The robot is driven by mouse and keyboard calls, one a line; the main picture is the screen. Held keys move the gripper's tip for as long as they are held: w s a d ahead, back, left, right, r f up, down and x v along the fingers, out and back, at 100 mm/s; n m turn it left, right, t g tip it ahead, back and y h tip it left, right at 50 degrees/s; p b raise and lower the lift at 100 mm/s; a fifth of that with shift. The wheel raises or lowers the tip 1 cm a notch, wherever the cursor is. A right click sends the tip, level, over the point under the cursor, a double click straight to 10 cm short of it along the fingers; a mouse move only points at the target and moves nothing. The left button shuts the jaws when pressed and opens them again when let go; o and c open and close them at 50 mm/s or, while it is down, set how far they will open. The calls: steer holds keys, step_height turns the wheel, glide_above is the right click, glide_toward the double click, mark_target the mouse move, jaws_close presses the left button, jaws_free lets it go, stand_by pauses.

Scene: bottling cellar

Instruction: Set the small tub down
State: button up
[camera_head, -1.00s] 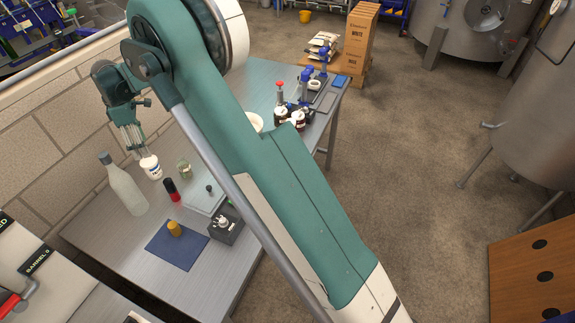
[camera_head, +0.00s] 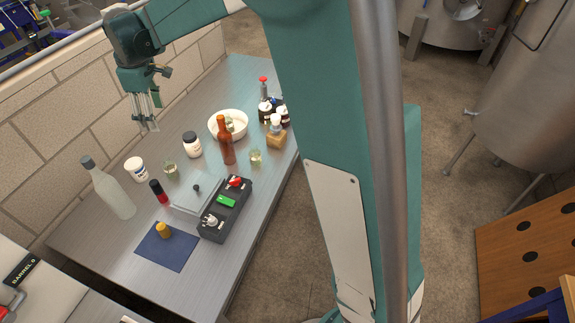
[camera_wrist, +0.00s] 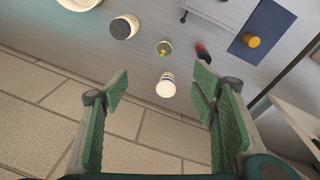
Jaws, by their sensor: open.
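The small tub (camera_head: 136,169) is white with a printed label. It stands on the steel table (camera_head: 110,250) between the frosted bottle and a small glass jar, near the wall side. In the wrist view the tub (camera_wrist: 166,85) lies beyond the fingertips, midway between the open jaws, touching neither. My gripper (camera_head: 147,118) is open and empty, raised above the table's wall-side edge. Its green-padded fingers are spread wide in the wrist view (camera_wrist: 162,90).
Near the tub stand a frosted bottle (camera_head: 114,192), a glass jar (camera_head: 171,169), a dark-red small bottle (camera_head: 158,192) and a white jar with a black lid (camera_head: 192,146). A brown bottle (camera_head: 226,143), white bowl (camera_head: 215,127), control box (camera_head: 225,210) and blue mat (camera_head: 150,254) stand further off.

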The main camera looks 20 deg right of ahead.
steer(key=s+d+r+m+t, duration=0.1)
steer(key=s+d+r+m, duration=0.3)
steer(key=s+d, duration=0.5)
steer(key=s+d+r+m+t, duration=0.2)
steer(key=s+d+r, duration=0.3)
steer(key=s+d, duration=0.4)
steer(key=s+d+f+m+t, duration=0.1)
steer(key=s+d+f+m, duration=0.1)
steer(key=s, duration=0.5)
steer(key=s+d+f+m, duration=0.2)
steer(key=s+d, duration=0.3)
steer(key=s, duration=0.3)
steer(key=s+d+f+m+t, duration=0.1)
steer(key=s+d+f+m, duration=0.1)
steer(key=s, duration=0.6)
steer(key=shift+d+f+m+t+h, duration=0.3)
steer(key=shift+d+m, duration=0.3)
steer(key=shift+d, duration=0.25)
steer(key=shift+f+b, duration=1.15)
steer(key=shift+b, duration=0.05)
